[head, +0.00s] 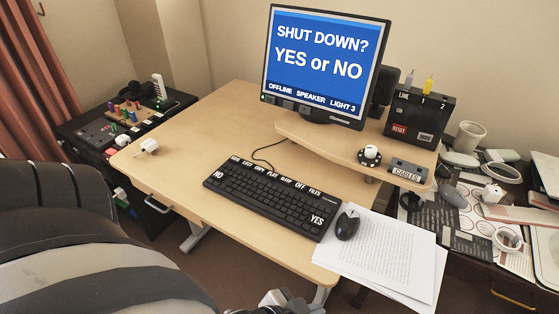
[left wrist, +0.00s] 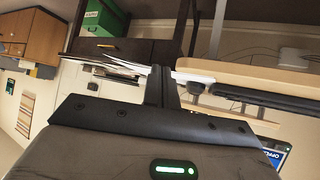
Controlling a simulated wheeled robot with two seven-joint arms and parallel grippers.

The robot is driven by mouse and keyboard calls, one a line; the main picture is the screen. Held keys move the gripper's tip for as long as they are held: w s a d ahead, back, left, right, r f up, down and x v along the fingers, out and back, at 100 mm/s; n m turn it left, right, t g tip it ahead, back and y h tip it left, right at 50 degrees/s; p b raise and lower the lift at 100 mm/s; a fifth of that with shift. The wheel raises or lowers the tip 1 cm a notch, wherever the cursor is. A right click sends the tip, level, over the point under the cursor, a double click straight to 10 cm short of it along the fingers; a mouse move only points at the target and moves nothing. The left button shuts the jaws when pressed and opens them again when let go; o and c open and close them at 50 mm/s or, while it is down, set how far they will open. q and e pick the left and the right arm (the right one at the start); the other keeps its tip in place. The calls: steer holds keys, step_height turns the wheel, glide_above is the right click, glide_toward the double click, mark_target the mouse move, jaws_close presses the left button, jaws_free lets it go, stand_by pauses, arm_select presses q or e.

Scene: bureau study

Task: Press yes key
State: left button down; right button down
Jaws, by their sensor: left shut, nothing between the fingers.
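The black keyboard (head: 275,198) lies on the desk (head: 190,170). Its large YES key (head: 317,220) is at the right front corner, near the mouse. The NO key (head: 218,175) is at the left end. The monitor (head: 324,62) reads "SHUT DOWN? YES or NO". My left gripper (left wrist: 167,82) is shut and empty in the left wrist view, beside the desk's edge. In the head view a grey part at the bottom edge seems to be my left gripper, mostly cut off, below the desk's front edge and apart from the keyboard. My right gripper is not in view.
The black mouse (head: 347,225) and loose papers (head: 385,255) lie right of the YES key. A white plug (head: 148,146) lies on the left; the desk between is clear.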

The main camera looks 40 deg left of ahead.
arm_select(q)
steer(key=w+a+r+h, duration=0.1)
steer(key=w, duration=0.2)
steer(key=w+a+r+p, duration=0.1)
steer(key=w+a, duration=0.1)
steer(key=w, duration=0.2)
steer(key=w+a+r+n+g+h, duration=0.1)
steer(key=w, duration=0.2)
steer(key=shift+w+a+r+h+p, duration=0.15)
steer(key=shift+w+r+h+p, duration=0.05)
steer(key=shift+r+h+p, duration=0.1)
steer(key=w+a+r+n+g, duration=0.1)
steer(key=w+a+r+n, duration=0.2)
steer(key=w+a+r, duration=0.5)
steer(key=a, duration=0.3)
steer(key=shift+r+n+p, duration=0.2)
steer(key=shift+n+p, duration=0.1)
steer(key=shift+p, duration=0.1)
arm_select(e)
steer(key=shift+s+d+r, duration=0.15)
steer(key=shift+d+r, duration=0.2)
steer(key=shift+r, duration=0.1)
